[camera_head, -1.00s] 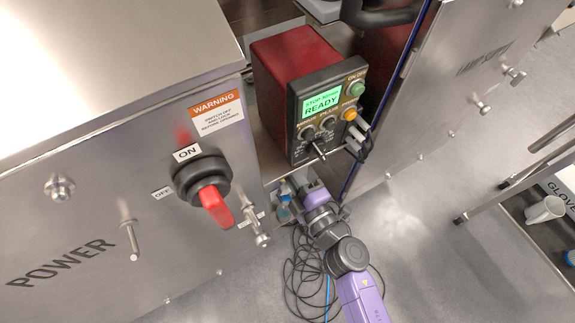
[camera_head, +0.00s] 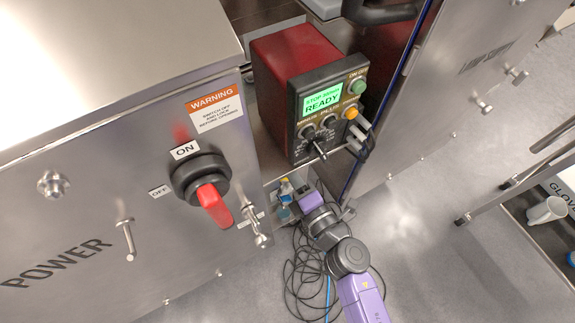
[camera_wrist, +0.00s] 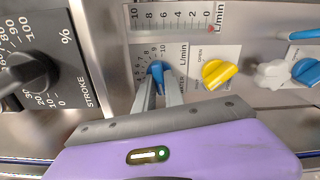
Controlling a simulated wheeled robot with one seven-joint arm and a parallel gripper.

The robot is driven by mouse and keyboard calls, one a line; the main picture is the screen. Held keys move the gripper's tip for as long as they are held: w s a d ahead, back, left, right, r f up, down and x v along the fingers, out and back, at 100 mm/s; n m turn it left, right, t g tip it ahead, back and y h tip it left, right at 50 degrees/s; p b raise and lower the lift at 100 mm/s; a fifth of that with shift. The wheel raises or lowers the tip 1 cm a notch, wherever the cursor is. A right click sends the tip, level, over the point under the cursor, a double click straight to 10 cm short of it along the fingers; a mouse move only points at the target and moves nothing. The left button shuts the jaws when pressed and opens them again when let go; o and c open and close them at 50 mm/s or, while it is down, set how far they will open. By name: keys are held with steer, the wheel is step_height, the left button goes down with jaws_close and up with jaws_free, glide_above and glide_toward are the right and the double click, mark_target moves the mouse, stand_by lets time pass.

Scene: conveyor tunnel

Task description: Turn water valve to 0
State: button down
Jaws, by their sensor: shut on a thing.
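In the wrist view, the water valve appears to be a blue knob (camera_wrist: 157,70) on a small dial plate marked with numbers and "L/min". My gripper (camera_wrist: 161,88) is shut on this blue knob, with one finger on each side. The fingers hide part of the dial, and I cannot read the knob's setting. A horizontal flow scale (camera_wrist: 178,18) marked from 10 to 0 sits above the knob, with a small red mark near its 0 end. In the head view, my gripper (camera_head: 288,204) is small and partly hidden beside the metal cabinet.
Right of the blue knob are a yellow knob (camera_wrist: 217,73), a white knob (camera_wrist: 272,74) and another blue knob (camera_wrist: 306,71). A black stroke knob (camera_wrist: 28,76) is on the left. The head view shows a red control box (camera_head: 297,66) and a red-handled power switch (camera_head: 213,203).

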steer(key=c, duration=1.4)
jaws_free()
steer(key=shift+c, duration=0.2)
steer(key=v, duration=0.7)
steer(key=shift+s+d, duration=0.25)
steer(key=shift+s, duration=0.1)
